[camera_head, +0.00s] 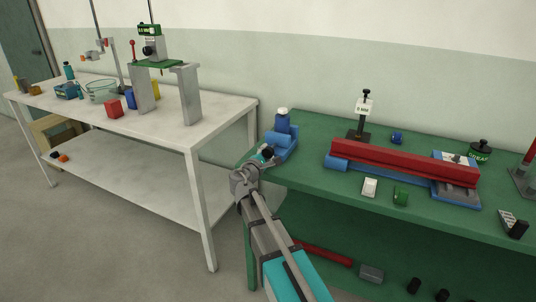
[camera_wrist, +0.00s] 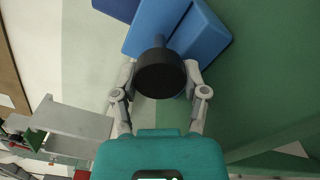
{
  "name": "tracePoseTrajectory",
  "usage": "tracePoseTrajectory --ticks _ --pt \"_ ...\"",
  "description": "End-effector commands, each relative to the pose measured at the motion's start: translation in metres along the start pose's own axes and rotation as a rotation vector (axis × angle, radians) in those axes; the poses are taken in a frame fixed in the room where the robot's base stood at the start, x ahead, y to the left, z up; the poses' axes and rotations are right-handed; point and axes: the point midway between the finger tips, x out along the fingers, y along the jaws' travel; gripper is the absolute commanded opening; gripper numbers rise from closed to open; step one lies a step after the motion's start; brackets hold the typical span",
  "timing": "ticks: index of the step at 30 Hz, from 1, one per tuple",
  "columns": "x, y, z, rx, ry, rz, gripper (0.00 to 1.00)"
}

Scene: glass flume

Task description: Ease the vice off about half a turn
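The vice (camera_head: 284,141) is a blue block at the left end of the green bench. It also shows at the top of the wrist view (camera_wrist: 202,38). A round black knob (camera_wrist: 160,73) sticks out from it on a short blue shaft, toward my gripper. My gripper (camera_head: 262,158) is at the vice's left side. In the wrist view its two fingers (camera_wrist: 160,80) lie on either side of the knob, with no clear gap showing. The knob's face covers the space between the tips, so I cannot tell whether they press on it.
A blue bottle with a white cap (camera_head: 283,121) stands by the vice. A red beam (camera_head: 395,162) lies further right on the green bench (camera_head: 310,178). A white table (camera_head: 180,128) with glassware and a grey stand (camera_head: 188,95) is at the left. Grey floor lies between.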

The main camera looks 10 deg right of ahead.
Motion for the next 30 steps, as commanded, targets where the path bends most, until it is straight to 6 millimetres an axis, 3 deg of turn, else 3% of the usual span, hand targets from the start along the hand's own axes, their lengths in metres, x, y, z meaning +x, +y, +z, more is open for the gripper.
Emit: tracePoseTrajectory --ticks 1,6,20,30 --pt "-0.001 -0.003 0.002 0.005 -0.004 -0.007 0.65" --pt "-0.001 -0.002 0.002 0.004 -0.003 -0.005 0.92" --pt "-0.002 -0.001 0.000 0.002 0.000 -0.001 0.92" --pt "-0.032 -0.001 0.002 0.002 0.001 0.000 0.92"
